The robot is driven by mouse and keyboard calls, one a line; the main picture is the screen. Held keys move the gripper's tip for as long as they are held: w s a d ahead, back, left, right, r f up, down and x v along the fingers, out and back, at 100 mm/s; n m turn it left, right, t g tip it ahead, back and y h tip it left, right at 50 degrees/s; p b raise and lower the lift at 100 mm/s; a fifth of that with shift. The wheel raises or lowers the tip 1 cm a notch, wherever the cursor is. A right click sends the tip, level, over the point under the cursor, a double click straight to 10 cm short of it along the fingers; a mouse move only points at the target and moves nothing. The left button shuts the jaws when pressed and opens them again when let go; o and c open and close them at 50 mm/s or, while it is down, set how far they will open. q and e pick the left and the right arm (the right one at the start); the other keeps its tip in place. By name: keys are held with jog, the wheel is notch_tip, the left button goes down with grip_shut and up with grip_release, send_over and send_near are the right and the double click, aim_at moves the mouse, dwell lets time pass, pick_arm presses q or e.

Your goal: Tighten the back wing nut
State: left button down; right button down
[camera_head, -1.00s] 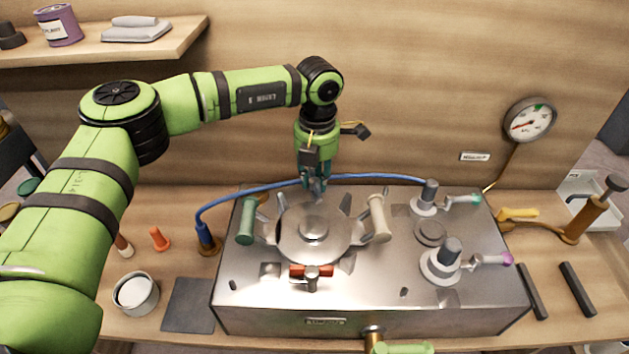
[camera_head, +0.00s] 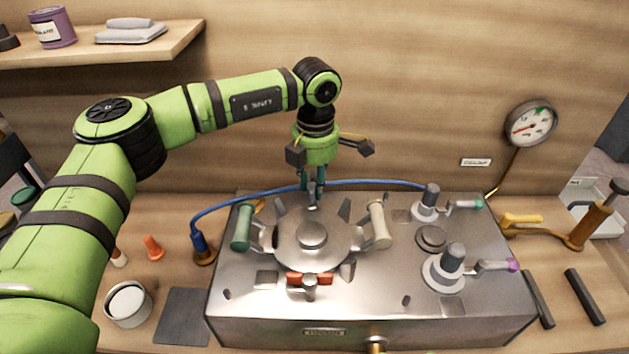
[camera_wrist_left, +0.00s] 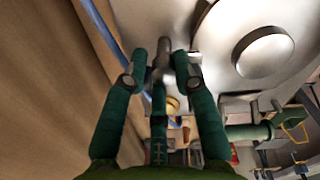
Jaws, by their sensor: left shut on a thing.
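My left gripper (camera_head: 313,188) points down at the back edge of the round metal lid (camera_head: 290,248) on the steel box. In the left wrist view the green fingers of the left gripper (camera_wrist_left: 160,68) are shut on a small grey metal piece, the back wing nut (camera_wrist_left: 163,53). The fingers mostly hide this nut in the head view. A front wing nut with red wings (camera_head: 296,279) sits at the lid's near edge. My right gripper is not in view.
A green handle (camera_head: 242,228) and a cream handle (camera_head: 380,225) stand at the lid's sides. A blue hose (camera_head: 240,197) runs behind the gripper. Two grey valves with levers (camera_head: 452,262) stand on the box's right. A wooden wall (camera_head: 420,80) rises close behind.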

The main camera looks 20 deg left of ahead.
pick_arm(q)
jog(key=shift+s+f, duration=0.1)
jog(key=shift+s, duration=0.05)
jog(key=c, duration=1.1)
grip_release()
jog(key=shift+r, duration=0.25)
jog(key=r, duration=1.1)
jog(key=shift+s+d+r, duration=0.15)
jog(key=shift+s+r, duration=0.05)
jog(key=shift+r, duration=0.15)
